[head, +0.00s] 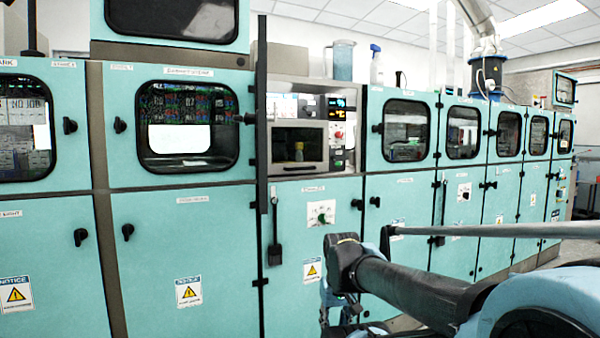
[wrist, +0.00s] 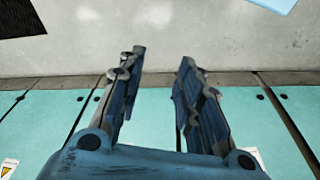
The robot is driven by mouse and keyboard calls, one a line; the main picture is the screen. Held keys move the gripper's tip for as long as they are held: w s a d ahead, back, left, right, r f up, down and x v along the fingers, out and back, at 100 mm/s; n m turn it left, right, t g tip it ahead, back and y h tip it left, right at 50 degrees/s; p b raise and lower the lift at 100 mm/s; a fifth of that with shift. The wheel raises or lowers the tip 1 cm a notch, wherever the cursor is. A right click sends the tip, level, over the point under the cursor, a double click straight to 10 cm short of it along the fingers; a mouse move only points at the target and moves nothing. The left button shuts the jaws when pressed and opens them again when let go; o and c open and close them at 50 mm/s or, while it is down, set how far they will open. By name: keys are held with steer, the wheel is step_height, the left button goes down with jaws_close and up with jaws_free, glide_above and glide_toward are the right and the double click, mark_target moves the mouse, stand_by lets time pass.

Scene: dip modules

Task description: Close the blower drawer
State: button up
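A long row of teal machine cabinets fills the head view. In its middle, a grey unit with a dark window (head: 298,146) sits above a teal lower door (head: 320,215). I cannot read any label that marks the blower drawer, so I cannot tell which part it is or whether it stands open. In the wrist view my gripper (wrist: 161,60) is open and empty, its two fingers apart. Teal panels (wrist: 45,115) lie behind it, with no visible contact. In the head view my arm reaches in from the lower right, and the fingers are not clearly visible.
Black knobs, handles and yellow warning stickers (head: 188,291) mark the cabinet fronts. A clear blue-tinted jug (head: 343,60) and a spray bottle (head: 376,66) stand on top. A grey bare surface (wrist: 160,35) spans the upper wrist view, with a dark patch (wrist: 20,17) at its left.

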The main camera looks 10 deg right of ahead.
mark_target(303, 169)
steer(key=shift+w, duration=0.15)
steer(key=w+a+r+m+t+y, duration=0.3)
steer(key=w+r, duration=0.8)
steer(key=w+a+r+m+t+y, duration=0.2)
steer(key=w+r+m+t, duration=0.1)
steer(key=w+r, duration=0.8)
steer(key=w+d+r+m+t, duration=0.3)
steer(key=w+d+r+m, duration=0.15)
steer(key=w+r, duration=0.4)
steer(key=w+d+r+m+t, duration=0.4)
steer(key=w+d+r, duration=0.1)
steer(key=w+r, duration=0.35)
steer(key=x, duration=1.6)
steer(key=shift+w+a+f, duration=0.1)
steer(key=shift+w+a, duration=0.05)
steer(key=shift+w, duration=0.2)
